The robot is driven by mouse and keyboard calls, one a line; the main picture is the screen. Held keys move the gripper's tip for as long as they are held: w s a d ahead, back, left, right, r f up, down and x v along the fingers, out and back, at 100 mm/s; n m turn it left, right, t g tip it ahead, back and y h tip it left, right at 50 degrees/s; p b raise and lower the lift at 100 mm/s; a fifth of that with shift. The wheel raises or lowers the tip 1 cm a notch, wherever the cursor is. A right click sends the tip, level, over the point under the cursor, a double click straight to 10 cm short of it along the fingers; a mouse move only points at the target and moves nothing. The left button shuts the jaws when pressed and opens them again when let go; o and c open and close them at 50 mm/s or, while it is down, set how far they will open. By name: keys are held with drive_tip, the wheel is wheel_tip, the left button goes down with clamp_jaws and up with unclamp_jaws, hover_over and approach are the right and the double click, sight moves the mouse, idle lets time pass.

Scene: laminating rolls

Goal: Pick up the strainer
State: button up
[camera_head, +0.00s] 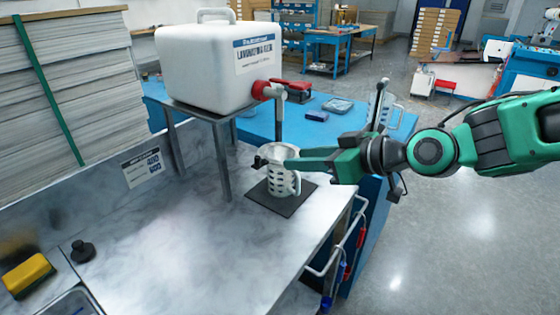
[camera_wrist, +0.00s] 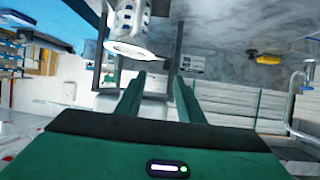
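The strainer (camera_head: 280,184) is a white, perforated, cup-shaped vessel with a side handle. It stands upright on a dark square mat (camera_head: 284,203) near the counter's right edge. In the wrist view, a white perforated body with a pale rim (camera_wrist: 130,22), which looks like the strainer, is cut off by the top edge, beyond and slightly left of my fingertips. My gripper (camera_head: 272,160) reaches in from the right, its fingers at the height of the strainer's upper part and partly covering it. In the wrist view my gripper (camera_wrist: 158,80) is open with nothing held; I cannot tell whether it touches the strainer.
A white tank (camera_head: 205,68) with a red tap stands on a grey metal stand (camera_head: 222,160) behind the strainer. A clear jug (camera_head: 390,112) is on the blue table behind my gripper. A yellow sponge (camera_head: 28,274) and a black knob-like object (camera_head: 83,251) lie left. The marble counter's middle is clear.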

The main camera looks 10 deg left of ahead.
sight(275, 156)
drive_tip(key=s+a+r+x, duration=0.1)
drive_tip(key=x, duration=1)
drive_tip(key=shift+a+y, duration=0.2)
drive_tip(key=shift+y, duration=0.1)
drive_tip(key=shift+w, duration=0.15)
clamp_jaws()
